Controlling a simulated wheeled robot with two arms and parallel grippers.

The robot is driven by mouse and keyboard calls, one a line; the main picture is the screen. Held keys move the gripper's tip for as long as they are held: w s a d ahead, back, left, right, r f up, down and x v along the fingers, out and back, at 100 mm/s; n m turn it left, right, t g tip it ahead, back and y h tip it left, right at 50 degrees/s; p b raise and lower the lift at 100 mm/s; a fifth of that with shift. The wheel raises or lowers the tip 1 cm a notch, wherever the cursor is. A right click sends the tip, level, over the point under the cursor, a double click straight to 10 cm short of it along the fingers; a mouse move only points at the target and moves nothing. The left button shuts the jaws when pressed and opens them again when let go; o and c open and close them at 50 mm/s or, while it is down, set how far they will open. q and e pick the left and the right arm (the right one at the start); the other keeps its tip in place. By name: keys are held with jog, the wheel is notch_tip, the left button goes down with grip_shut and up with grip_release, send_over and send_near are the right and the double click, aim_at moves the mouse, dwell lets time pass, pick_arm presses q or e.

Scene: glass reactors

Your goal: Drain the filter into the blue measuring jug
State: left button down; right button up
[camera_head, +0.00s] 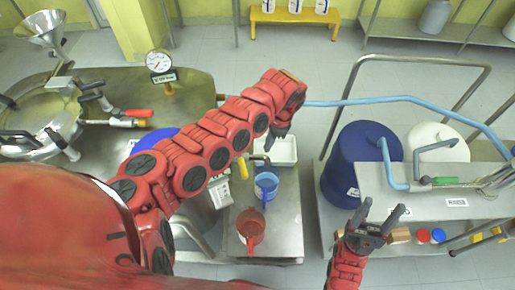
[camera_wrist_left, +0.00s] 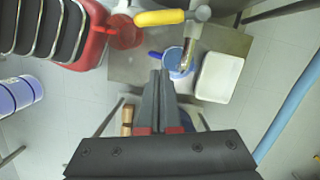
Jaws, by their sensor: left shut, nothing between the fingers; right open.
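The blue measuring jug (camera_head: 266,188) stands on a small steel table beneath a metal outlet; it also shows in the wrist view (camera_wrist_left: 173,62). The outlet pipe (camera_wrist_left: 188,50) appears over the jug's mouth. A valve with a yellow handle (camera_wrist_left: 160,18) sits on this outlet; the handle also shows in the head view (camera_head: 243,168). The filter body is mostly hidden behind my left arm. My left gripper (camera_head: 274,138) is shut and empty, above the table; its fingertips (camera_wrist_left: 160,74) appear beside the jug in the wrist view. My right gripper (camera_head: 380,218) is open and empty, at the lower right.
A red jug (camera_head: 250,230) stands in front of the blue one. A white tray (camera_head: 284,151) lies behind it. A blue drum (camera_head: 345,165) and a steel bench (camera_head: 430,210) stand to the right. A blue hose (camera_head: 370,100) crosses behind. A steel vessel (camera_head: 30,120) is at left.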

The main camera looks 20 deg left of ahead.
aim_at(244, 168)
pick_arm(q)
jog(key=s+a+f+p, duration=0.3)
jog(key=a+f, duration=0.2)
jog(key=f, duration=0.4)
jog(key=shift+f+p, duration=0.15)
jog(key=shift+p, duration=0.25)
jog(key=shift+a, duration=0.1)
jog(key=shift+s+a+m+t+p, duration=0.2)
jog(key=shift+s+a+m+p, duration=0.25)
jog(key=shift+m, duration=0.45)
jog(key=shift+s+a+m+t+p, duration=0.25)
jog(key=shift+s+a+m, duration=0.3)
jog(key=shift+m, duration=0.35)
